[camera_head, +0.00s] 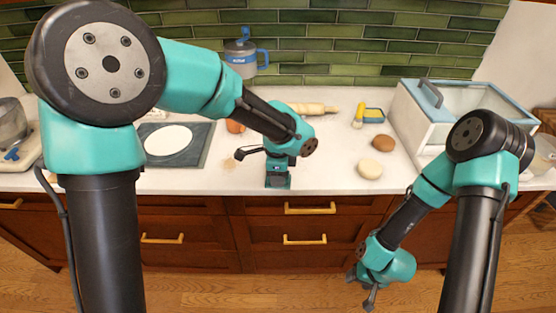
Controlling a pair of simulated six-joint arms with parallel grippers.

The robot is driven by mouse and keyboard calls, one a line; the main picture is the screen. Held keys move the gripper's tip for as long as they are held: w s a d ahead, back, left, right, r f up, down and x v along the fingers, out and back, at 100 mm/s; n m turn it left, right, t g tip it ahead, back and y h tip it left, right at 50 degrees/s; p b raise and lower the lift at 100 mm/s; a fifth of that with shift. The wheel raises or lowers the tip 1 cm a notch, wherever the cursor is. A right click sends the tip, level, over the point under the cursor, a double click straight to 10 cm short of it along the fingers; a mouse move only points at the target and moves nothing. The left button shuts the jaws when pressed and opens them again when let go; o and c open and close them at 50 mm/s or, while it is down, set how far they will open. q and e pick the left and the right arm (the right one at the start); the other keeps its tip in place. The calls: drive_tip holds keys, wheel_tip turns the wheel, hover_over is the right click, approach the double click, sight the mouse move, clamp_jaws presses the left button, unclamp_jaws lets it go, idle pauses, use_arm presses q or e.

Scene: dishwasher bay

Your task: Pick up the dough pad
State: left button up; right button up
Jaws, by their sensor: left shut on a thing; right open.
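A dark square pad (202,136) lies flat on the counter at the left, with a round white sheet of dough (168,140) on it. My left gripper (278,182) is at the counter's front edge, to the right of the pad and apart from it. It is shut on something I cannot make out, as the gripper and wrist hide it. My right gripper (367,291) is open and empty, hanging low in front of the cabinets.
A rolling pin (313,108), brush (358,116), sponge tray (374,115), brown bun (383,143) and pale dough ball (370,170) lie on the counter. A blue-lidded jar (241,60) stands behind; a glass-fronted box (412,110) stands right.

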use_arm(q)
drive_tip(key=shift+s+d+r, duration=0.1)
drive_tip(key=shift+s, duration=0.8)
drive_tip(key=shift+s+d+r, duration=0.1)
drive_tip(key=shift+s, duration=0.8)
